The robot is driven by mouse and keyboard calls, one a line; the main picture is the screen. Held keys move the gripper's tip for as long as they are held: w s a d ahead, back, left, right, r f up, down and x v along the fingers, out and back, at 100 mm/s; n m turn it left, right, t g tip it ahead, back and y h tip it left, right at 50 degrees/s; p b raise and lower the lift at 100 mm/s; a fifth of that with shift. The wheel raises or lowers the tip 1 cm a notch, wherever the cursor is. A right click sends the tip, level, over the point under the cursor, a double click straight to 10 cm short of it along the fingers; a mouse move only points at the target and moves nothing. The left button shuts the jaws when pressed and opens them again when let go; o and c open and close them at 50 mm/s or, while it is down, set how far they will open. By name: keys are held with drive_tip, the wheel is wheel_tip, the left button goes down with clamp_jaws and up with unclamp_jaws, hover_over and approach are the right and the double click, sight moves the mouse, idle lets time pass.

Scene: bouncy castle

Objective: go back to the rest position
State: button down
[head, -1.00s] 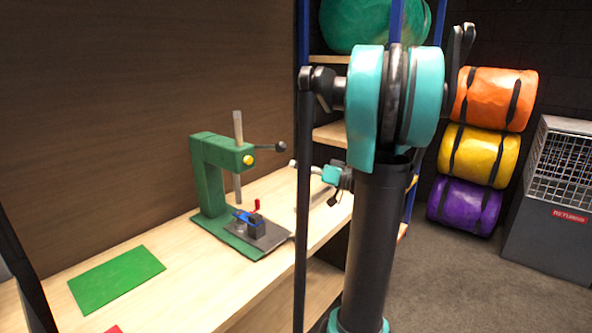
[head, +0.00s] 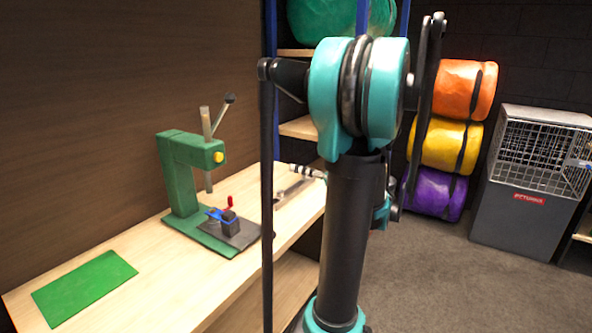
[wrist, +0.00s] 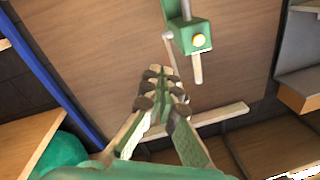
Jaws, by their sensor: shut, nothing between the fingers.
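My gripper (wrist: 163,88) is shut and empty in the wrist view, its fingers together in front of the brown panel. In the head view my gripper (head: 306,171) shows only in part, just left of my arm above the far end of the bench; the arm hides the rest. It stands apart from the green press (head: 181,172), which also shows at the top of the wrist view (wrist: 194,36). My raised arm fills the middle of the head view.
The wooden bench (head: 150,290) carries the press, a blue clamp with a red handle (head: 224,213) and a green mat (head: 84,287). Behind my arm are blue-framed shelves (head: 300,127). Rolled orange (head: 465,88), yellow and purple bundles and a grey crate (head: 515,215) stand right, with open floor before them.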

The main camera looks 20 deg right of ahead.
drive_tip(key=s+a+f+m+g+h, duration=0.1)
drive_tip(key=s+a+f+g+h, duration=0.2)
drive_tip(key=a+f, duration=0.45)
drive_tip(key=s+a+f+m+g+h, duration=0.1)
drive_tip(key=s+a+f+g, duration=0.25)
drive_tip(key=a+f, duration=0.4)
drive_tip(key=s+d+f+m+g+h, duration=0.1)
drive_tip(key=s+d+f+g+h, duration=0.2)
drive_tip(key=s+f+h, duration=0.5)
wheel_tip(320, 180, down, 3)
drive_tip(key=shift+s+d+r, duration=0.15)
drive_tip(key=shift+s+d, duration=0.2)
drive_tip(key=shift+s, duration=0.65)
drive_tip(key=c, duration=2.2)
unclamp_jaws()
